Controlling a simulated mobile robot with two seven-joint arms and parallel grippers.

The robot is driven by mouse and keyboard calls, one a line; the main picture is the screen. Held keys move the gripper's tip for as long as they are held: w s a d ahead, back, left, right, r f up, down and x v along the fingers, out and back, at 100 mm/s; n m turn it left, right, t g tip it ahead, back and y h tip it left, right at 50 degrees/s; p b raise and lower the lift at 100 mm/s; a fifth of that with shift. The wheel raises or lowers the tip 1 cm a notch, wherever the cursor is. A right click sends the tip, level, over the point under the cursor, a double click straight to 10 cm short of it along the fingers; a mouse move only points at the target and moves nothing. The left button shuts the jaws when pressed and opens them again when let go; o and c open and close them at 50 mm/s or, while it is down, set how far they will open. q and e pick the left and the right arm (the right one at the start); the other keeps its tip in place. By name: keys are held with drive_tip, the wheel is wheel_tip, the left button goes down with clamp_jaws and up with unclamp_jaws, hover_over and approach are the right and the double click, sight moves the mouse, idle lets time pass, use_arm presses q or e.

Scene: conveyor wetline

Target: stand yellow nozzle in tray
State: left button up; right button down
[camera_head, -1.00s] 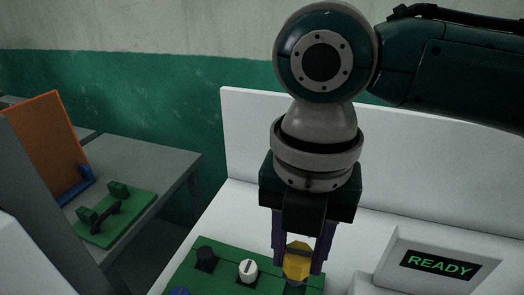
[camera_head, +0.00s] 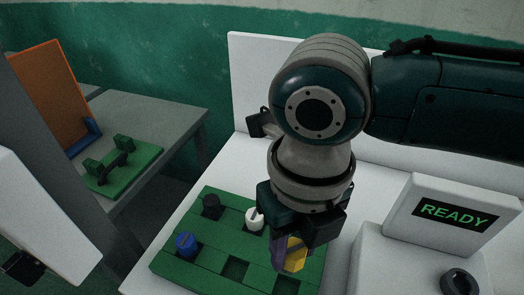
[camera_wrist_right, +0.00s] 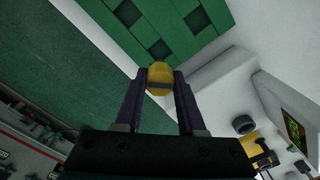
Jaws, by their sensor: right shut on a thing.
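The yellow nozzle (camera_head: 295,256) is held between the purple fingers of my right gripper (camera_head: 281,254), over the right part of the green tray (camera_head: 205,270). In the right wrist view the nozzle (camera_wrist_right: 159,74) sits between both fingertips (camera_wrist_right: 157,84), with the tray (camera_wrist_right: 205,22) beyond it. I cannot tell whether the nozzle touches the tray. An empty pocket (camera_head: 235,268) shows at the front. My left gripper is not in view.
A white box with a READY screen (camera_head: 452,217) stands right of the tray, with a dark ring (camera_head: 460,282) on it. A grey table (camera_head: 160,125) at left holds an orange panel (camera_head: 50,100) and a green fixture (camera_head: 122,166). A white wall (camera_head: 240,85) backs the bench.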

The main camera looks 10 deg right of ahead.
wheel_tip(320, 180, down, 8)
drive_tip(key=b, duration=0.6)
drive_tip(key=shift+f, duration=0.55)
drive_tip(key=shift+f+b, duration=0.25)
drive_tip(key=shift+b, duration=0.15)
drive_tip(key=c, duration=0.8)
unclamp_jaws()
drive_tip(key=shift+r+p, duration=0.4)
drive_tip(key=shift+p, duration=0.05)
drive_tip(key=shift+r+p, duration=1.1)
drive_tip(key=shift+p, duration=0.1)
